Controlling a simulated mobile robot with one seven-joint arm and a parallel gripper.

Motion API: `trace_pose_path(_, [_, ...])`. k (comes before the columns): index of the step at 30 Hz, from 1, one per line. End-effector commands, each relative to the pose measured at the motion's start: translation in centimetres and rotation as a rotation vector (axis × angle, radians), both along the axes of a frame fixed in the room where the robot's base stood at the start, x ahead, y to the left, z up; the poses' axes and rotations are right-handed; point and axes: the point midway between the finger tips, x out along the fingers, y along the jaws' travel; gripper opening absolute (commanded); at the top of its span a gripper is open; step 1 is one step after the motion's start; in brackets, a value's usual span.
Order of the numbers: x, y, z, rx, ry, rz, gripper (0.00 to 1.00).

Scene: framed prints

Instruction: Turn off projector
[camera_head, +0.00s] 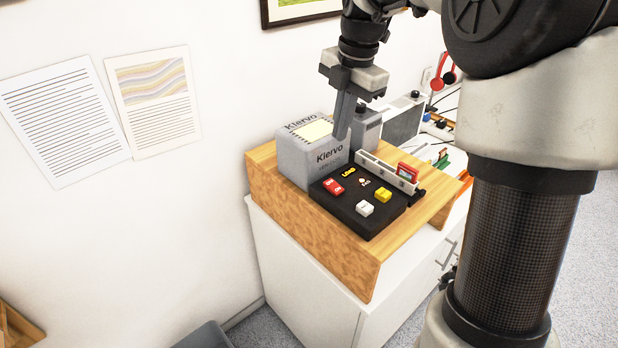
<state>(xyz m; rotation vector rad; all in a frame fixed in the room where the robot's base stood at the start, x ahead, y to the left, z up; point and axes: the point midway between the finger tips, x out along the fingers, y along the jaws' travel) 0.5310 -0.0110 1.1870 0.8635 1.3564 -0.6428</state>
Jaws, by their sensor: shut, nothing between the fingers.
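A black control panel (353,213) with red, yellow and white buttons lies on a wooden stand. A red button (333,186) sits at its left, a white button (364,208) near its front and a yellow button (383,195) to the right. A light grey box marked "Kiervo" (300,160) stands behind the panel. I cannot tell which of these is the projector. My gripper (341,136) points down, shut and empty, in front of or beside the box's upper right edge as seen. It appears above the panel's far side; whether it touches the box is unclear.
The wooden stand (320,250) sits on a white cabinet (300,285) against the wall. A narrow rack (385,173) with a red item (407,172) borders the panel. Grey devices (403,119) and red headphones (444,77) are farther back. Two printed sheets (62,112) hang at left.

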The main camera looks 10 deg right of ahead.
Motion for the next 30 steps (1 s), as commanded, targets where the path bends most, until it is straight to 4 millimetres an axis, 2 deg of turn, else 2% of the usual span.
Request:
trace_pose_path(10, [0.0,-0.3,0.0,0.001,-0.002,-0.004,0.00])
trace_pose_path(14, [0.0,-0.2,-0.7,0.001,0.000,-0.004,0.00])
trace_pose_path(17, [0.2,-0.1,-2.0,0.001,0.001,-0.003,0.00])
trace_pose_path(30, [1.3,0.8,-10.9,0.000,0.002,-0.002,0.00])
